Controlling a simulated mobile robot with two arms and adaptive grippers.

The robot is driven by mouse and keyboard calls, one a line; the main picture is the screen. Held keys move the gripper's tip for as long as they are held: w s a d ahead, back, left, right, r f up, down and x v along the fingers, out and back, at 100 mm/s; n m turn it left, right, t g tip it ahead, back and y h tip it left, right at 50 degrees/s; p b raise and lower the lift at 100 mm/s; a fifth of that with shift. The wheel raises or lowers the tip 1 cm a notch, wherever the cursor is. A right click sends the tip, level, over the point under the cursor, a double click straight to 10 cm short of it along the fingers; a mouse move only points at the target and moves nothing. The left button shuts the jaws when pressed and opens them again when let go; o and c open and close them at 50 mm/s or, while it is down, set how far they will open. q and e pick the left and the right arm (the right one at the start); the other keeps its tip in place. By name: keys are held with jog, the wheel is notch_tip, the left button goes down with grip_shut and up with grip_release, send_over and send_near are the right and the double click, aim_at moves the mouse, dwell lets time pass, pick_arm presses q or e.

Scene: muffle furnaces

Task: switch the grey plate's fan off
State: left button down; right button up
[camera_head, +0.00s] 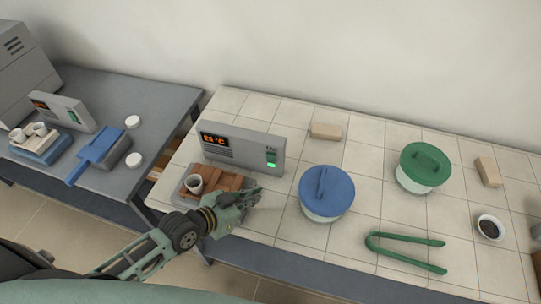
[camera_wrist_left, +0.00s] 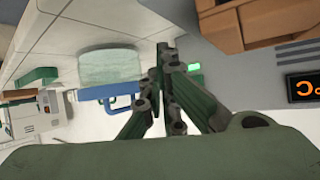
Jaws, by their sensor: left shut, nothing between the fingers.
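The grey plate (camera_head: 181,198) carries a brown wooden piece (camera_head: 226,180) and a small white cup (camera_head: 195,184). Behind it stands a grey control panel (camera_head: 238,153) with an orange display (camera_head: 214,139). A green-lit switch (camera_head: 271,165) is at the panel's right end, under a small label. My left gripper (camera_head: 258,192) is shut and empty, in front of the panel and below the switch in the picture. In the left wrist view the shut fingers (camera_wrist_left: 163,50) are left of the green light (camera_wrist_left: 194,68), which is partly hidden behind the gripper. My right gripper is not in view.
A blue-lidded pot (camera_head: 326,193) stands just right of my left gripper. Further right are a green-lidded pot (camera_head: 422,168), green tongs (camera_head: 405,252) and a dark-filled bowl (camera_head: 490,228). A second panel (camera_head: 62,110) stands on the left table. Tiles behind the blue pot are mostly clear.

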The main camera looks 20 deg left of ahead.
aim_at(271, 159)
pick_arm(q)
jog(key=w+r+b, duration=0.1)
jog(key=w+b, duration=0.2)
jog(key=w, duration=0.5)
jog(key=shift+w+d, duration=0.15)
jog(key=shift+w, duration=0.25)
jog(key=shift+w, duration=0.1)
dwell(1.1)
jog(key=shift+w+r, duration=0.1)
jog(key=shift+w, duration=0.2)
jog(key=shift+w, duration=0.35)
dwell(0.7)
jog(key=shift+s, duration=0.15)
jog(key=shift+s+p, duration=0.4)
jog(key=shift+s, duration=0.3)
